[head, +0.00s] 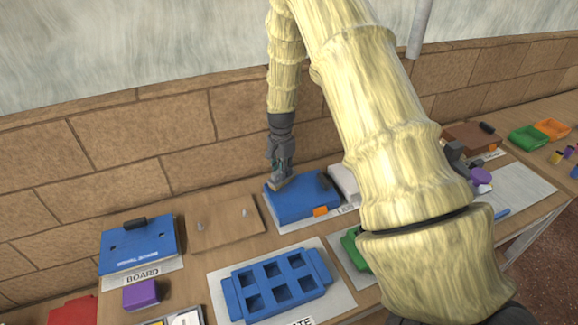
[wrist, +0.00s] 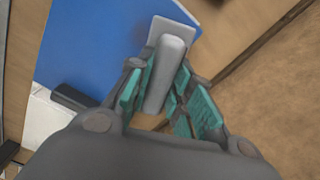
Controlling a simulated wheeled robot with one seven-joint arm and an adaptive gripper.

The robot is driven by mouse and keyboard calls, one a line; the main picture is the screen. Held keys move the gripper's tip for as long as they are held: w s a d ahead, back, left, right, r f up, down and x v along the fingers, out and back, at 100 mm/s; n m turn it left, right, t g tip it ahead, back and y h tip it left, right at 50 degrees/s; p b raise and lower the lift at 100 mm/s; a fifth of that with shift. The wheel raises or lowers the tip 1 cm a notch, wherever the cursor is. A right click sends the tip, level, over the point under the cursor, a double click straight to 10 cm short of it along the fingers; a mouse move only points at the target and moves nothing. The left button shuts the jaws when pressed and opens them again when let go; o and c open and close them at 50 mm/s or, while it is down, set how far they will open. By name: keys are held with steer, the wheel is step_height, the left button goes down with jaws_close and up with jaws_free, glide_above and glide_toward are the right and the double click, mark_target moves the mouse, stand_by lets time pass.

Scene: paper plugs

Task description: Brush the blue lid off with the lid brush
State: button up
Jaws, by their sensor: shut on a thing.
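The blue lid (head: 292,207) lies on the bench near the wall, with a black grip on its right part and an orange piece at its front edge. In the wrist view its flat blue surface (wrist: 95,45) fills the upper left. My gripper (head: 281,172) is over the lid's left back part. It is shut on the grey handle of the lid brush (wrist: 172,65), between teal pads. The brush's pale flat head overlaps the blue lid's edge in the wrist view; I cannot tell whether it touches. In the head view the brush is mostly hidden by my gripper.
A brown board with pegs (head: 222,226) stands left of the lid, beside a blue board (head: 138,248). A blue tray with square pockets (head: 277,283) is in front. The brick wall (head: 120,160) is close behind. My arm hides part of the bench's right side.

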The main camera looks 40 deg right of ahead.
steer(key=r, duration=0.1)
steer(key=r+p, duration=0.1)
steer(key=r, duration=0.2)
steer(key=shift+s, duration=0.3)
steer(key=shift+r+p, duration=0.35)
steer(key=shift+p, duration=0.15)
steer(key=shift+w+r+p, duration=0.25)
steer(key=shift+r+p, duration=0.3)
steer(key=shift+r, duration=0.05)
steer(key=shift+s+r+p, duration=0.15)
steer(key=shift+r+p, duration=0.45)
steer(key=shift+r, duration=0.5)
steer(key=shift+f, duration=0.1)
